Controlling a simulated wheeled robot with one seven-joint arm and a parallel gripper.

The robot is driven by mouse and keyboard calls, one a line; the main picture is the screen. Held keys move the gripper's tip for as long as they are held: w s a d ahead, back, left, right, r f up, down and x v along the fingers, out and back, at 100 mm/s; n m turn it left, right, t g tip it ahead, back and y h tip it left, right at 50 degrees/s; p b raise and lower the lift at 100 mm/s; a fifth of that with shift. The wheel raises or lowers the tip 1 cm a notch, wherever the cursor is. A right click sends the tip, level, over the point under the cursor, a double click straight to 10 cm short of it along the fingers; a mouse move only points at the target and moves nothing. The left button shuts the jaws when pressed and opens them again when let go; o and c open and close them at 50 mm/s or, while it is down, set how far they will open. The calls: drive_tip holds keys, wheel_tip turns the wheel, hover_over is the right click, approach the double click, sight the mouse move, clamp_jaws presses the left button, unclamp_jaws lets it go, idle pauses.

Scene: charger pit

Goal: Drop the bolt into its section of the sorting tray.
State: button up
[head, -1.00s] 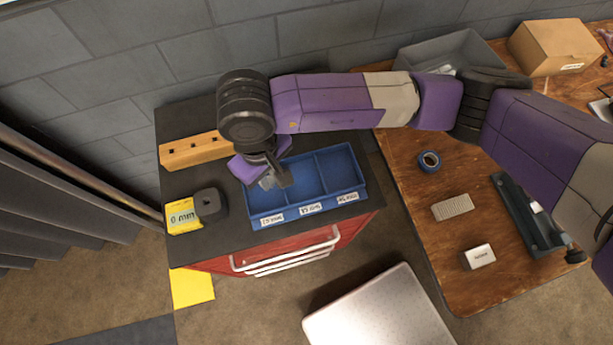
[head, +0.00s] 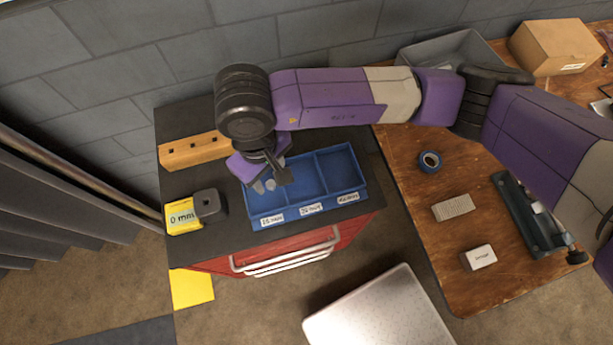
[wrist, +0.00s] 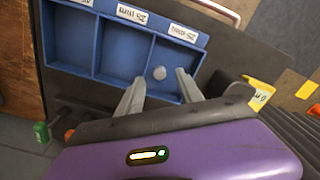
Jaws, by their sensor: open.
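The blue sorting tray (head: 332,196) has three sections side by side, each with a white label on its front. My gripper (head: 271,183) is over the left section, pointing down, with its fingers apart. The wrist view shows both grey fingertips (wrist: 160,82) spread. The rounded grey bolt head (wrist: 159,72) shows between and just beyond them, against the section at the right of that picture. The bolt (head: 270,185) also shows as a small pale spot in the head view. It appears free of both fingers; I cannot tell whether it rests on the section floor.
The tray stands on a dark-topped red cabinet (head: 290,255). A wooden bench (head: 425,205) with several items stands to the right.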

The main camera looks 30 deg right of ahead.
wheel_tip(320, 180, up, 6)
drive_tip(key=shift+r+b, duration=0.25)
drive_tip(key=shift+b, duration=0.2)
idle(0.3)
